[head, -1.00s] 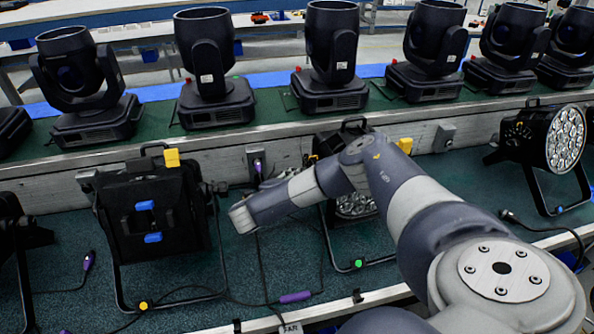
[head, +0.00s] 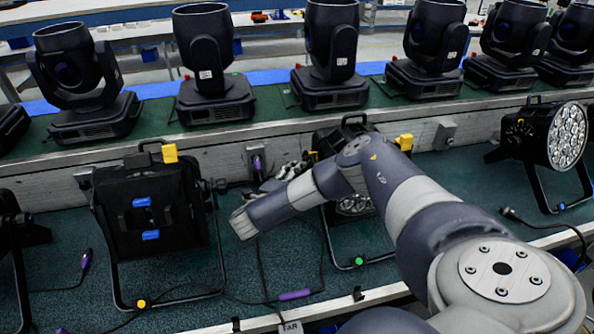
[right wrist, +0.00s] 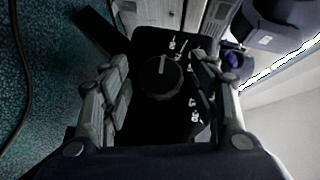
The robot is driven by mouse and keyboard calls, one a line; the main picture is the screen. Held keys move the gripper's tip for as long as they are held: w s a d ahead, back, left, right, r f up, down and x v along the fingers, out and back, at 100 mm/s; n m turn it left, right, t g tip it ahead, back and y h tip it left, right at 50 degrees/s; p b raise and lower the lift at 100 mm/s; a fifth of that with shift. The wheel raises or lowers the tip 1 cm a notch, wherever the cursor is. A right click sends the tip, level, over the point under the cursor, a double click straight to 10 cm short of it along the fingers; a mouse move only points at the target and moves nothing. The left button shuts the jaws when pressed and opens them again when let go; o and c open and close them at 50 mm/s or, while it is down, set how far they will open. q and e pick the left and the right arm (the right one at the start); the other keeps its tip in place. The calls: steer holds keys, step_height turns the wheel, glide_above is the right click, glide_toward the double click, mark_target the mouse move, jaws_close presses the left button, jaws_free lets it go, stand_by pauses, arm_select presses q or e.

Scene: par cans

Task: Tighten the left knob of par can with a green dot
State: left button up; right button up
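The par can (head: 352,206) with the green dot (head: 358,261) stands on the lower shelf in the head view, mostly hidden behind my right arm. In the right wrist view its round black knob (right wrist: 160,78) with a pale pointer line lies on a dark plate with white markings. My right gripper (right wrist: 158,74) is open, with one finger on each side of the knob and small gaps visible beside it. In the head view the right gripper (head: 288,172) shows partly behind the forearm, at the can's left side. My left gripper is not in view.
A par can (head: 165,205) with a yellow dot (head: 142,303) stands to the left. Another par can (head: 548,140) stands at the right. Several moving-head lights line the upper shelf. A cable with a purple connector (head: 294,295) lies on the green carpet (head: 280,245).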

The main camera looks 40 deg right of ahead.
steer(key=v, duration=1.2)
stand_by(0.7)
